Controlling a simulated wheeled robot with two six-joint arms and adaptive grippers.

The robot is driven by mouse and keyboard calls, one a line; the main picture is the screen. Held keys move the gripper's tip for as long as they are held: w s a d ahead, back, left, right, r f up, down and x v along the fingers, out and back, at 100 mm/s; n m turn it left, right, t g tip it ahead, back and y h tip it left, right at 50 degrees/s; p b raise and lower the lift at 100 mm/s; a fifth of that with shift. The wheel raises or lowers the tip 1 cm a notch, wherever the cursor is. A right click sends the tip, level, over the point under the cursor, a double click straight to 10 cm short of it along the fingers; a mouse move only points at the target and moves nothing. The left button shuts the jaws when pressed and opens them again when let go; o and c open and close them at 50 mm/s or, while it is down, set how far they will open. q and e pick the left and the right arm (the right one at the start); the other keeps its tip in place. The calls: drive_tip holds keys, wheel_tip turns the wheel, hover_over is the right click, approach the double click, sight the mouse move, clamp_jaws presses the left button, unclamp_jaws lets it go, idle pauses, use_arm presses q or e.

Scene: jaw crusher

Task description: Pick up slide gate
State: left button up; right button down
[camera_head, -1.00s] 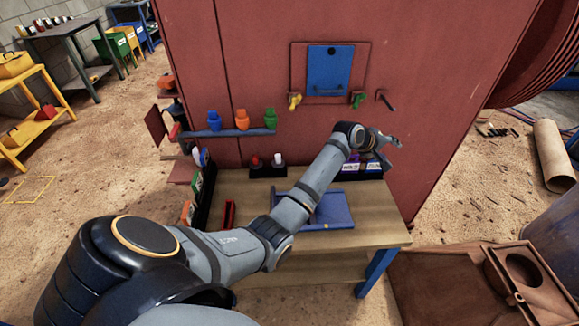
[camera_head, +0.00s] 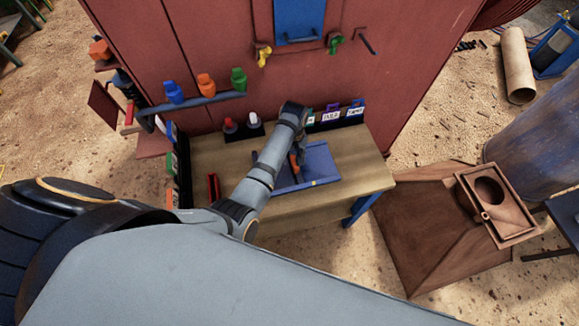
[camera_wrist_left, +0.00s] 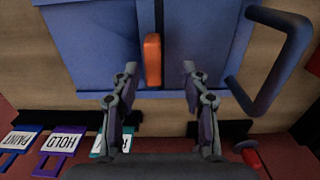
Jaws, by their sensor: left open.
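A blue flat piece (camera_head: 319,161) lies on the wooden table. In the left wrist view the blue piece (camera_wrist_left: 95,40) has a raised middle with an upright orange bar (camera_wrist_left: 152,60), and a blue U-shaped handle (camera_wrist_left: 288,62) at its right. My left gripper (camera_wrist_left: 161,68) is open, its fingertips on either side of the orange bar, with gaps. In the head view my left gripper (camera_head: 297,152) is over the blue piece and partly hidden by its arm. Another blue panel (camera_head: 299,18) with a bar handle sits in a frame on the red wall. I cannot tell which is the slide gate.
The table (camera_head: 365,172) stands against the red machine wall (camera_head: 400,60). Labelled tags (camera_head: 331,117) stand at its back, near red and white knobs (camera_head: 242,124). A brown hopper part (camera_head: 430,225) lies right.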

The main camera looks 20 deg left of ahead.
sight(294, 161)
use_arm(q)
drive_tip(key=shift+d+f, duration=0.1)
drive_tip(key=shift+f, duration=0.25)
drive_tip(key=f, duration=0.4)
drive_tip(key=shift+w+d, duration=0.2)
drive_tip(key=shift+w, duration=0.1)
drive_tip(key=shift+f, duration=0.25)
clamp_jaws()
use_arm(e)
drive_tip(key=shift+w+a+f, duration=0.1)
drive_tip(key=shift+w+a, duration=0.1)
drive_tip(key=shift+w, duration=0.25)
drive_tip(key=shift+w+a+f, duration=0.1)
drive_tip(key=shift+w+a, duration=0.1)
drive_tip(key=shift+w, duration=0.25)
use_arm(q)
drive_tip(key=shift+w+r, duration=0.1)
drive_tip(key=shift+r, duration=0.05)
use_arm(e)
drive_tip(key=shift+w, duration=0.1)
